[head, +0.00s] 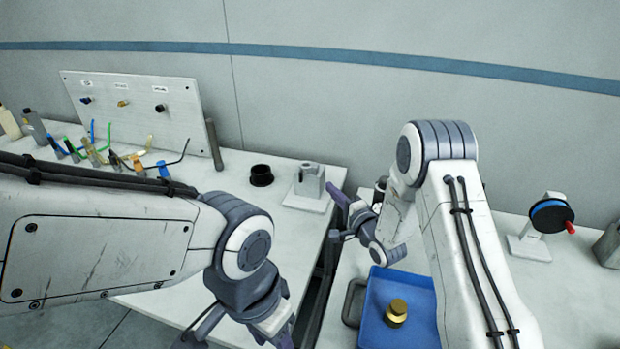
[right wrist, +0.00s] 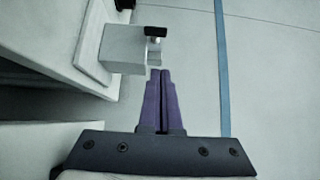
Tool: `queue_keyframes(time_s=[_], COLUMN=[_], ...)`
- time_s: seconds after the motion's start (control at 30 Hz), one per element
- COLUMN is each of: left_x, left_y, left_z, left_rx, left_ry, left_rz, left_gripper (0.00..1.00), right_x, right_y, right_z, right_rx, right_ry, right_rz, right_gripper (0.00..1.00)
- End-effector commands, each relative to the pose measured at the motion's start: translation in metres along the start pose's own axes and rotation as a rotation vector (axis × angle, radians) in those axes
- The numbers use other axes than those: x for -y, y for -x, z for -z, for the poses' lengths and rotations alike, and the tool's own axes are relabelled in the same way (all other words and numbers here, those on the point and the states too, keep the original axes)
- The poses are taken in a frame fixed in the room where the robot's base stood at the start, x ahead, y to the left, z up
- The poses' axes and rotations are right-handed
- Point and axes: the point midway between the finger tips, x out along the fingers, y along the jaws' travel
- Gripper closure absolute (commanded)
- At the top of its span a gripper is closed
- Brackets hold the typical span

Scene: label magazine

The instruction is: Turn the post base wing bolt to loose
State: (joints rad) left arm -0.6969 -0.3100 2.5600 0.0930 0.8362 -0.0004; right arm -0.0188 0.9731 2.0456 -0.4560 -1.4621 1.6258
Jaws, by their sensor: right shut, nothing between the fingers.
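The post base (head: 308,181) is a grey block on a white plate at the right end of the left table in the head view. In the right wrist view the grey block (right wrist: 124,48) is close ahead, with a dark wing bolt (right wrist: 155,32) on its side. My right gripper (right wrist: 160,72) is shut and empty, its purple fingertips just short of the bolt and apart from it. In the head view my right gripper (head: 332,187) is just right of the post base. The bolt cannot be made out there. My left arm crosses the lower left; its fingers are out of sight.
A black ring-shaped cup (head: 261,175) stands left of the post base. A white board (head: 140,115) with labelled knobs and several coloured items stand farther left. A blue tray (head: 375,325) with a brass knob (head: 397,311) lies on the right table. A gap separates the two tables.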

Motion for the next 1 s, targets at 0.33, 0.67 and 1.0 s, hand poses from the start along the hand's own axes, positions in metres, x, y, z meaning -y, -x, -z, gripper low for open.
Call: queue_keyframes(time_s=[0.33, 0.67, 1.0], left_x=[-0.001, -0.001, -0.001], left_y=[0.015, 0.019, 0.019], left_z=[0.001, 0.001, 0.001], left_rx=[0.000, 0.000, 0.000], left_ry=[0.000, 0.000, 0.000], left_rz=[0.000, 0.000, 0.000], left_gripper=[0.50, 0.50, 0.50], right_x=[0.002, 0.000, 0.000], right_y=[-0.062, -0.075, -0.075], right_z=[-0.016, -0.028, -0.028], right_rx=[0.004, -0.001, -0.001], right_ry=[0.000, 0.001, 0.004], right_rz=[-0.001, -0.002, -0.004], right_gripper=[1.00, 1.00, 1.00])
